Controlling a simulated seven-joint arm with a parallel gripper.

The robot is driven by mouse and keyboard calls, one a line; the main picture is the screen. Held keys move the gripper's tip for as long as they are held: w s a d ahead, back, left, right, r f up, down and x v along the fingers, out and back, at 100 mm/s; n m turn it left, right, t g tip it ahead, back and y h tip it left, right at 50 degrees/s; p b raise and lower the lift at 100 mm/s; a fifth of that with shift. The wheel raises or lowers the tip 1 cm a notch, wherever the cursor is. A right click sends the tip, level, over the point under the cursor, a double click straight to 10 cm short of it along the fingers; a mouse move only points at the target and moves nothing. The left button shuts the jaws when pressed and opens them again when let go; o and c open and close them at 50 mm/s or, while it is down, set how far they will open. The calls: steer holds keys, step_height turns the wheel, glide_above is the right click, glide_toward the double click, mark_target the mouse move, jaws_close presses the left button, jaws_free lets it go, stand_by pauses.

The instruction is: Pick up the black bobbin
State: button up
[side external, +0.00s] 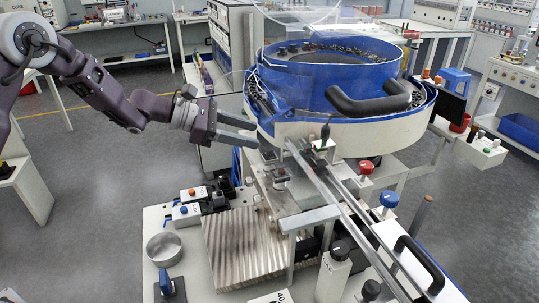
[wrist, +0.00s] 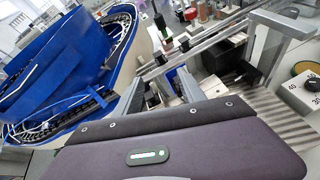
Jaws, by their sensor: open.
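I cannot pick out the black bobbin with certainty. Small black round pieces show at the front of the bench in the side view: a black knob-like top (side external: 340,249) on a white block and another black piece (side external: 371,288) near the bottom edge. My gripper (side external: 257,134) is open, its two grey fingers pointing right, just left of the feeder bowl's white lower wall and above the bench. In the wrist view no bobbin shows clearly between the fingers.
The blue feeder bowl (side external: 285,85) with a black handle (side external: 368,98) stands close to my fingers. A metal rail (side external: 337,205) slopes forward from it. A ribbed plate (side external: 243,248), a round metal dish (side external: 164,248) and switch boxes (side external: 187,213) occupy the bench's left.

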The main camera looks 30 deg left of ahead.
steer(key=w+a+f+n+t, duration=0.1)
steer(key=w+a+f+n, duration=0.25)
steer(key=f, duration=0.25)
steer(key=shift+n+t+y, duration=0.25)
steer(key=shift+t+y, duration=0.05)
steer(key=shift+y, duration=0.2)
steer(key=x, duration=0.7)
steer(key=shift+d+f, duration=0.25)
steer(key=shift+s, duration=0.1)
jaws_close()
